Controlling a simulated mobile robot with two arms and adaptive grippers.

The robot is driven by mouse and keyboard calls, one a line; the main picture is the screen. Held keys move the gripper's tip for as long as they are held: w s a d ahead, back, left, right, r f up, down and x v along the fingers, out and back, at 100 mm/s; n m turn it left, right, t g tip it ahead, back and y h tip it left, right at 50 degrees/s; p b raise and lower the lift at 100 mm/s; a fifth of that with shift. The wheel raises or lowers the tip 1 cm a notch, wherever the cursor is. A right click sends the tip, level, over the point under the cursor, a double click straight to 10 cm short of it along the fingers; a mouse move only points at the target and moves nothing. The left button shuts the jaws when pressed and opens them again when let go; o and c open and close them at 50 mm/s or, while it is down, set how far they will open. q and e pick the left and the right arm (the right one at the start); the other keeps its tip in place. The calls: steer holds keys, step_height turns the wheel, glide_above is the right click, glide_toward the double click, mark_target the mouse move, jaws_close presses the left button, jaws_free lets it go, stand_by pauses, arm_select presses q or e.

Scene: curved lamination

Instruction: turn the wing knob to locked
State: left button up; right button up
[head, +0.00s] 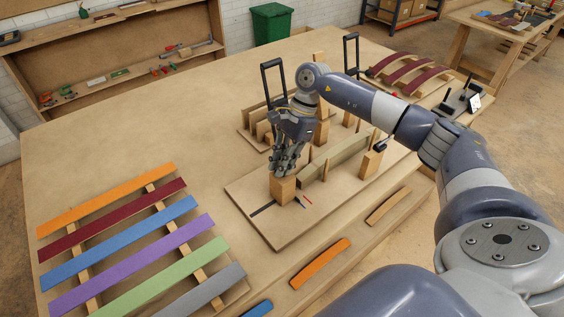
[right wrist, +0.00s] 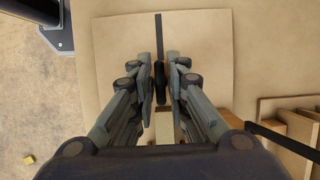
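A wooden block (head: 283,190) stands at the near left end of the clamping form on a tan base board (head: 285,236). My right gripper (head: 285,170) points down just above this block, and its fingers hide the block's top. In the right wrist view my right gripper (right wrist: 162,68) has its fingers apart, on either side of a narrow dark upright piece (right wrist: 160,83) that looks like the wing knob. A thin gap seems to remain around it. The knob is hidden in the head view, so its lock position is unclear. My left gripper is not in view.
A black strip (head: 262,209) and a short red mark (head: 307,200) lie on the board by the block. The curved form (head: 338,160) runs off to the right. Coloured slats (head: 130,245) lie on the left. The table between is clear.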

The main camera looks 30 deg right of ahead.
jaws_close()
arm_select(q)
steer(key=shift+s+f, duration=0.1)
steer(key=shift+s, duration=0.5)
